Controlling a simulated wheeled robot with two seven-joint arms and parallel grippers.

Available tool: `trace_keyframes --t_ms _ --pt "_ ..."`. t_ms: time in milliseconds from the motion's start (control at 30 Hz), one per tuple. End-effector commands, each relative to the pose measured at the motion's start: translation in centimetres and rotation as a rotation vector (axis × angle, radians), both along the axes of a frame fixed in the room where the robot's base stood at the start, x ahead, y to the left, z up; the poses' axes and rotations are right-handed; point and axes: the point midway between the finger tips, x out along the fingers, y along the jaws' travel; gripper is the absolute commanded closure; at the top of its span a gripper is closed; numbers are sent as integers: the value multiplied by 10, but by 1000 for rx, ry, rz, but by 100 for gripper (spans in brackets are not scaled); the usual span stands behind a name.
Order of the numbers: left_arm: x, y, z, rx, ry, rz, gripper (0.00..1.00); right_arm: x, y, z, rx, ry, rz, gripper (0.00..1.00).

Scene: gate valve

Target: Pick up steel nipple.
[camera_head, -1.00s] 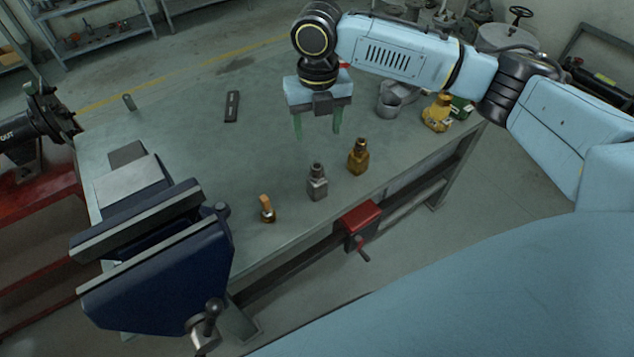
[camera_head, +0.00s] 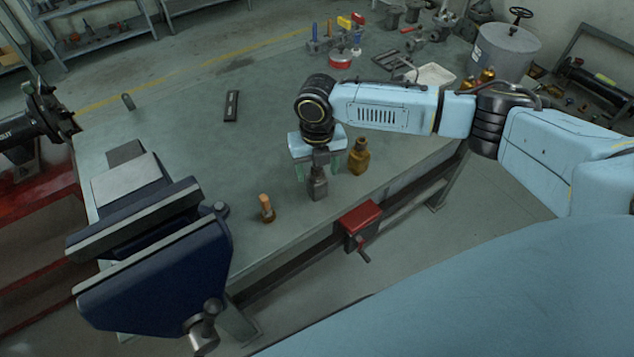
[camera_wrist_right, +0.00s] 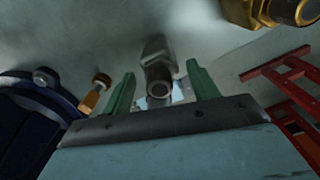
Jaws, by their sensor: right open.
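The steel nipple (camera_head: 318,186), a grey hex-bodied fitting, stands upright near the front edge of the bench. My right gripper (camera_head: 318,170) is low over it, pointing down, and hides part of its top in the head view. In the right wrist view the steel nipple (camera_wrist_right: 157,66) shows its round open end between the two green fingers of the open gripper (camera_wrist_right: 162,80). There is a gap on each side, and the fingers are not closed on it. My left gripper is not in view.
A brass fitting (camera_head: 359,156) stands close to the right, and a smaller copper-coloured piece (camera_head: 266,208) to the left. A blue vise (camera_head: 160,265) fills the bench's left front. A red-topped clamp (camera_head: 360,218) sits at the front edge.

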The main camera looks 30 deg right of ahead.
Motion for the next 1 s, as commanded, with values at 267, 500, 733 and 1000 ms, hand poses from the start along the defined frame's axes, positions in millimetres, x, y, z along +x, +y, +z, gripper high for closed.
trace_keyframes --t_ms 267,500,733,1000 --pt "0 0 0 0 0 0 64 0 0 -1 1 -1 0 45" --pt "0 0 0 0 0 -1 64 0 0 -1 1 -2 0 76" --pt "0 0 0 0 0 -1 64 0 0 -1 0 -1 0 100" --pt "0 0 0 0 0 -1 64 1 0 -1 1 -2 0 100"
